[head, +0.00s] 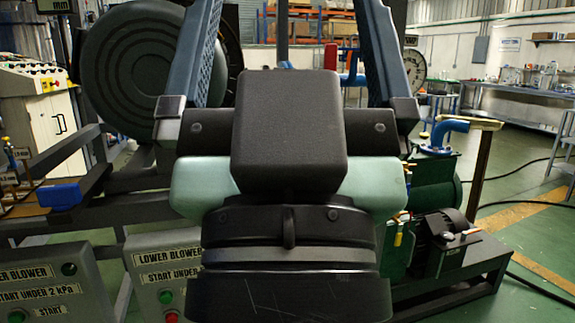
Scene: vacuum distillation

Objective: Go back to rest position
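My gripper (291,12) fills the middle of the head view, seen from behind its dark body. Its two blue-grey ribbed fingers stand wide apart and point away, with their tips at the top edge of the picture. Nothing shows held between them. The gripper body hides much of the equipment behind it.
A large dark round disc (130,72) stands behind at left, near a frame with a blue block (58,196). Labelled blower boxes (165,262) stand low at left. A pump motor (446,238) and blue pipe (442,130) stand at right. Green floor (515,225) is open beyond, crossed by cables.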

